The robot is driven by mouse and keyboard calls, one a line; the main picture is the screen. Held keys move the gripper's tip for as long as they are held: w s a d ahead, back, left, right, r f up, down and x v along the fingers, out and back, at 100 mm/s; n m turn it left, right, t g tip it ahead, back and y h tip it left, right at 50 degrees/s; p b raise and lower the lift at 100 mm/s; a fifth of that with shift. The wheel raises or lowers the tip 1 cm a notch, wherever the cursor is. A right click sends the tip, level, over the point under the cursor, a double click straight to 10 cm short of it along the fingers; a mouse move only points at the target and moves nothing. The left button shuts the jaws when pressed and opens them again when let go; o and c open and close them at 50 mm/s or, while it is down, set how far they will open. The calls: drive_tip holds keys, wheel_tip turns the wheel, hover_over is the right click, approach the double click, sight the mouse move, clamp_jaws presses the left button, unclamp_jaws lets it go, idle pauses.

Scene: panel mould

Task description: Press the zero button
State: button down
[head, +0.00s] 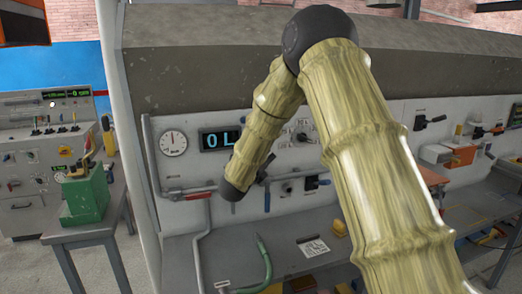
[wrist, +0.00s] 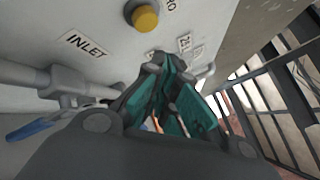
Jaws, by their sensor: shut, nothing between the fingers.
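A round yellow button (wrist: 145,18) in a dark collar sits on the pale panel at the top of the wrist view.
A pipe (wrist: 55,82) and a blue lever (wrist: 38,127) lie left of my gripper, under an "INLET" label (wrist: 88,45). In the head view, a round gauge (head: 173,143) and a lit display (head: 218,139) are on the panel. A green machine (head: 85,195) stands at left.

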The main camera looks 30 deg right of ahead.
drive_tip(key=s, duration=0.1)
drive_tip(key=s+b, duration=0.1)
drive_tip(key=shift+s+a, duration=0.35)
drive_tip(key=shift+f, duration=0.1)
idle(0.7)
